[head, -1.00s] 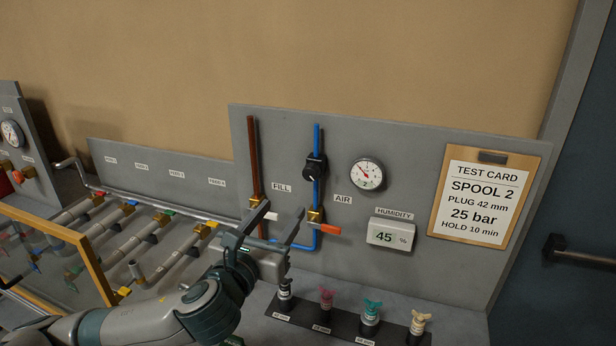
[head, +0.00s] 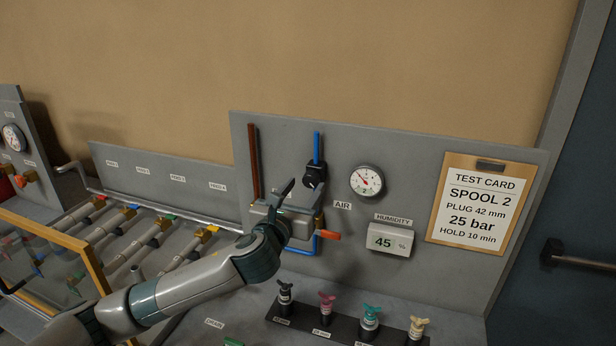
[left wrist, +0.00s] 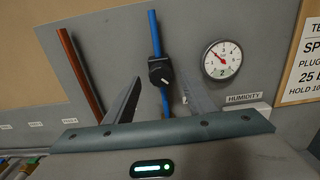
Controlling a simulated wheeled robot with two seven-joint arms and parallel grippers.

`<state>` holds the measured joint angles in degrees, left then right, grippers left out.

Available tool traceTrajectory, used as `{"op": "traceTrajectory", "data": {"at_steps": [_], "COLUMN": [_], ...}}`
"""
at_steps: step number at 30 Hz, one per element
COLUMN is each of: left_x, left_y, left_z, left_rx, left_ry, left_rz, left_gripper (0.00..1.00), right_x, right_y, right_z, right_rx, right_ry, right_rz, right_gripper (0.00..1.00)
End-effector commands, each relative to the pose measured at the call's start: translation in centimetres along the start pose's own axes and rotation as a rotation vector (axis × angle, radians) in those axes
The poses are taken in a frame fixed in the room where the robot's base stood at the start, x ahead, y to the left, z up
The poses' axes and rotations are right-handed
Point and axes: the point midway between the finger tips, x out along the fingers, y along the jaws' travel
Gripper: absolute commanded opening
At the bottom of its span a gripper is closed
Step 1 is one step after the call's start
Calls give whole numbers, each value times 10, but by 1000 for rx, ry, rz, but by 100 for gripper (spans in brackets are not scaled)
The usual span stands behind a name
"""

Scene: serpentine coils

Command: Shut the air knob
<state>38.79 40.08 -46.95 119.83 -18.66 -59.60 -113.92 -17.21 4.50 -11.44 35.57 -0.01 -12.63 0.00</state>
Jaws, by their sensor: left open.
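The air knob (head: 315,174) is a black round knob on the blue pipe (head: 317,146) of the grey panel, above the AIR label (head: 342,205). In the left wrist view the knob (left wrist: 161,72) shows a white pointer mark slanting down to the right. My left gripper (head: 302,188) is open and empty, just below and in front of the knob. In the wrist view its two fingers stand on either side of the blue pipe, with the knob between and beyond their tips. Contact with the knob cannot be told. My right gripper is not in view.
An orange-handled valve (head: 327,236) sits right below the gripper. A dial gauge (head: 366,182), a humidity display (head: 389,240) and a test card (head: 481,203) are on the panel to the right. Several coloured plugs (head: 371,318) stand in a rack below.

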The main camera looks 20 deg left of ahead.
Motion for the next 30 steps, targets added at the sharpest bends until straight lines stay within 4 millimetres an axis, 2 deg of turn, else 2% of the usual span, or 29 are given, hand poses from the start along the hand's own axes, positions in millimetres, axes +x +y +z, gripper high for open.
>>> {"op": "traceTrajectory", "data": {"at_steps": [3, 9, 20, 21, 26, 30], "left_x": [16, 32, 35, 35, 35, 35], "left_y": [0, 0, 0, 0, 0, 0], "left_z": [2, 1, 0, 0, 0, 0], "left_rx": [0, 0, 0, 0, 0, -1], "left_ry": [1, -1, -1, -1, 0, 0], "left_rz": [2, 1, 0, 0, 0, 0], "left_gripper": [50, 50, 50, 48, 9, 9], "right_x": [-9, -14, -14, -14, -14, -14], "right_y": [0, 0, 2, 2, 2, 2], "right_z": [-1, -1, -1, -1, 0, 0], "right_rx": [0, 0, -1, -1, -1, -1], "right_ry": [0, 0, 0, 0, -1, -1], "right_rz": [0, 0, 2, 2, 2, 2], "right_gripper": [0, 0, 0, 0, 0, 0]}}
